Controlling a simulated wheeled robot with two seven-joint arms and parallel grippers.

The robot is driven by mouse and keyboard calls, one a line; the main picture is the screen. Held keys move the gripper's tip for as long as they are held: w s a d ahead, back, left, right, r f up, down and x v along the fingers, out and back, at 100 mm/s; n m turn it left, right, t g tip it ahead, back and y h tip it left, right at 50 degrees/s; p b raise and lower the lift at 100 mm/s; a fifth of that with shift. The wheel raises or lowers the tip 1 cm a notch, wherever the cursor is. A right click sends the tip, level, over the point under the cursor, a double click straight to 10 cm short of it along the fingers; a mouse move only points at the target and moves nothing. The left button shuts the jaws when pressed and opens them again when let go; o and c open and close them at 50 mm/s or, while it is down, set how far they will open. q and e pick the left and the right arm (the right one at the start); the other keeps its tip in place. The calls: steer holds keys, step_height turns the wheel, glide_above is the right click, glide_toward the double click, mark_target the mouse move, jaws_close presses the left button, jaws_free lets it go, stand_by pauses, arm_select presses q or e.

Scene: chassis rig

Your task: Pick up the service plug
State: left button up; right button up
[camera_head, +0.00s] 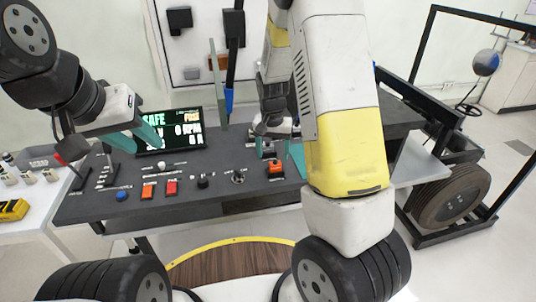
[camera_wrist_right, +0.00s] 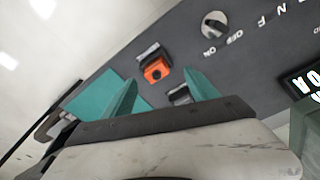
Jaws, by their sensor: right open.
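An orange block with a dark round centre, which looks like the service plug (camera_head: 275,168), sits on the dark console, right of the rotary switch. It also shows in the right wrist view (camera_wrist_right: 153,72). My right gripper (camera_head: 279,153) is open above the console, close to the orange block. In the right wrist view its teal fingers (camera_wrist_right: 164,80) are apart, with the block showing between and beyond their tips; nothing is held. My left gripper (camera_head: 150,134) is in front of the screen at the console's left; its finger opening is unclear.
The console (camera_head: 222,180) carries a blue button (camera_head: 122,196), orange and red switches and a rotary switch (camera_head: 238,177). A screen (camera_head: 184,130) stands behind them. A white table (camera_head: 22,222) with small parts is left. A wheel on a frame (camera_head: 452,198) stands right.

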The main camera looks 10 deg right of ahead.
mark_target(275, 160)
steer(key=f, duration=0.3)
steer(key=w+d+f, duration=0.1)
steer(key=shift+f, duration=0.4)
steer(key=c, duration=1.4)
steer(key=shift+c, duration=0.2)
steer(key=shift+r, duration=0.15)
